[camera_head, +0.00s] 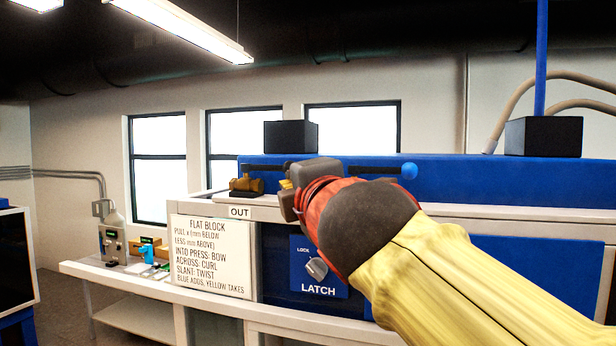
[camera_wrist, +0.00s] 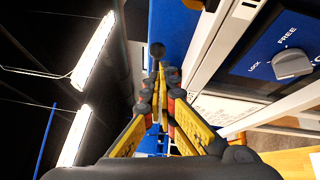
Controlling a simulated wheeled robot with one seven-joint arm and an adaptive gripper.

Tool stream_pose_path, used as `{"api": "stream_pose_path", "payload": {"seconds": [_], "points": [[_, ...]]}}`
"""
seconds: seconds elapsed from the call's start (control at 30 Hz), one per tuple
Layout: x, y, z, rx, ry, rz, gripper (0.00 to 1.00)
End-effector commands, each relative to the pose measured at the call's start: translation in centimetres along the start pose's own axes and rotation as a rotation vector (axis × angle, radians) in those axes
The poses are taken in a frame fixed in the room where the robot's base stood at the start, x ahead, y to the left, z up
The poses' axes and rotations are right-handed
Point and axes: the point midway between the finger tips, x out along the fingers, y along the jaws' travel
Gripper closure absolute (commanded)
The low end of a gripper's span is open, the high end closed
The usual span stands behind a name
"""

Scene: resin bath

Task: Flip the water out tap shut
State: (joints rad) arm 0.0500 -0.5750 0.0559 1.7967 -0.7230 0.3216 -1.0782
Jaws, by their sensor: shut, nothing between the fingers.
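A brass tap (camera_head: 247,184) sits on the ledge behind the OUT label (camera_head: 240,212) in the head view. A dark bar runs right from its top towards my gripper. A dark rod with a blue knob (camera_head: 408,171) shows right of my gripper; whether both are one handle is hidden behind my gripper. My gripper (camera_head: 287,185) is just right of the brass tap, its fingers partly hidden by its own body. In the wrist view my gripper (camera_wrist: 158,72) is shut and empty, with a dark round end (camera_wrist: 157,50) just past the fingertips. Contact cannot be told.
A LATCH dial (camera_head: 317,268) is on the blue front panel below my gripper; it also shows in the wrist view (camera_wrist: 292,65). A printed sign (camera_head: 211,255) hangs left of it. A black box (camera_head: 291,136) stands behind. Small fixtures (camera_head: 147,252) stand on the left bench.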

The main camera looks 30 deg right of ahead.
Motion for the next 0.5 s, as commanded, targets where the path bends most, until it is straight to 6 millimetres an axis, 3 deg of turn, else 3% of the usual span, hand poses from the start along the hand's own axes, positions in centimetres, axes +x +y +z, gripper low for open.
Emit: {"api": "stream_pose_path", "payload": {"seconds": [0.07, 0.5], "points": [[-0.9, 0.1, 1.1, 0.002, -0.006, 0.001, 1.00], [-2.5, -0.5, 2.3, 0.000, -0.001, 0.001, 1.00]]}}
